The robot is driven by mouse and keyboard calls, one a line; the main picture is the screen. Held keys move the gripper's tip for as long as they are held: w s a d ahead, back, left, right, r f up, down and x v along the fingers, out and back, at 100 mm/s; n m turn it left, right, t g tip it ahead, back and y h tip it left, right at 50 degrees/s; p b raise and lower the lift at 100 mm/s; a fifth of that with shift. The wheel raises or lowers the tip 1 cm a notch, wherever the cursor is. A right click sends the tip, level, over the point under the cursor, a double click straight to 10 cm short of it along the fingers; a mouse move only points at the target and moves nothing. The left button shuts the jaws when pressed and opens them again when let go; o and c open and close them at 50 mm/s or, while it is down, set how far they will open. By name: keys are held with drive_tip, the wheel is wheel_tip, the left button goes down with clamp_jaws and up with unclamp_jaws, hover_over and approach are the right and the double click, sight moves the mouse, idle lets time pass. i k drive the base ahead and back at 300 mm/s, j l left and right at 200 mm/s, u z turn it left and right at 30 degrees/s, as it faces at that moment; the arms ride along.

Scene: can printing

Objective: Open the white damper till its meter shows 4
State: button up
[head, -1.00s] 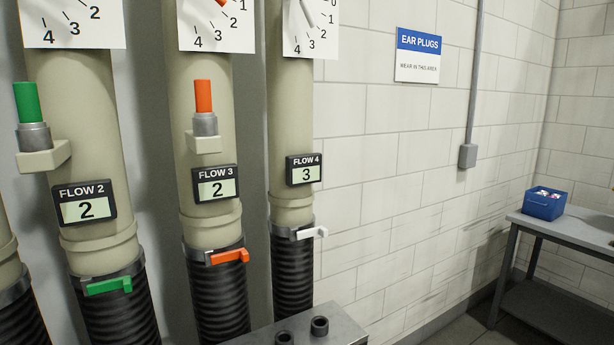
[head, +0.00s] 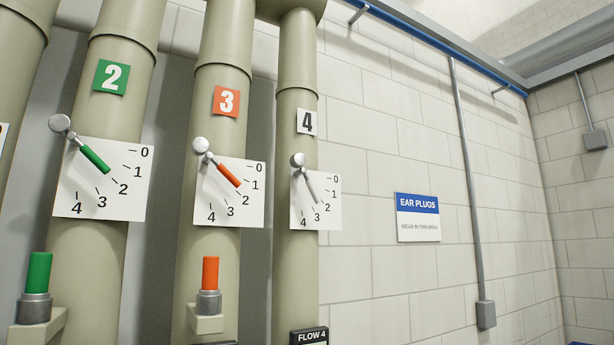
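The damper on pipe 4 has a grey-white lever (head: 311,187) on a round pivot (head: 298,160) in the head view. The lever slants down to the right over its white scale card (head: 332,190), pointing between the 2 and 3 marks. A white plate (head: 308,122) with a black 4 is above it. The FLOW 4 meter (head: 309,336) shows only its top edge at the bottom of the picture; its reading is cut off. My gripper is not in view.
Pipe 3 has an orange lever (head: 222,170) near 2, and pipe 2 a green lever (head: 94,157) near 2. An orange grip (head: 210,273) and a green grip (head: 39,275) stick up on brackets below. An EAR PLUGS sign (head: 418,217) hangs on the wall to the right.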

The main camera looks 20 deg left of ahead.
sight(297, 161)
drive_tip(key=i+l+u, duration=0.1)
drive_tip(key=i+u, duration=0.2)
drive_tip(key=i, duration=0.2)
drive_tip(key=i+l+u, duration=0.3)
drive_tip(key=i, duration=0.25)
